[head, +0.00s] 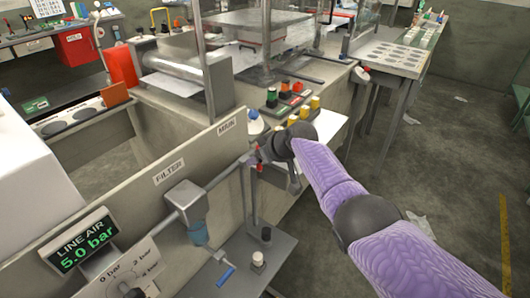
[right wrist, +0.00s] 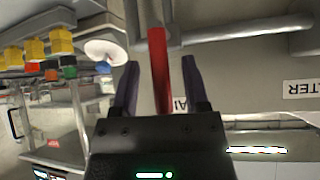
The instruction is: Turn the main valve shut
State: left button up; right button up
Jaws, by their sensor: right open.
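The main valve's red lever (right wrist: 160,70) stands between the two dark fingers of my right gripper (right wrist: 160,64) in the right wrist view. The fingers are open, with a gap showing on each side of the lever. In the head view my right gripper (head: 264,158) reaches the pipe end below the MAIN label (head: 227,126), and it and the wrist hide most of the valve. The line air display (head: 84,244) reads 5.0 bar. My left gripper is not in view.
The filter (head: 187,203) hangs on the same pipe, left of the valve, in front of a grey panel. A small blue-handled valve (head: 226,276) sits below. Several coloured buttons (head: 290,95) are on the machine behind. Open floor lies to the right.

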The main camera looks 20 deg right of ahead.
jog(key=p+v, duration=0.6)
jog(key=v, duration=0.3)
jog(key=shift+s+r, duration=0.15)
jog(key=shift+r, duration=0.05)
jog(key=shift+d, duration=0.1)
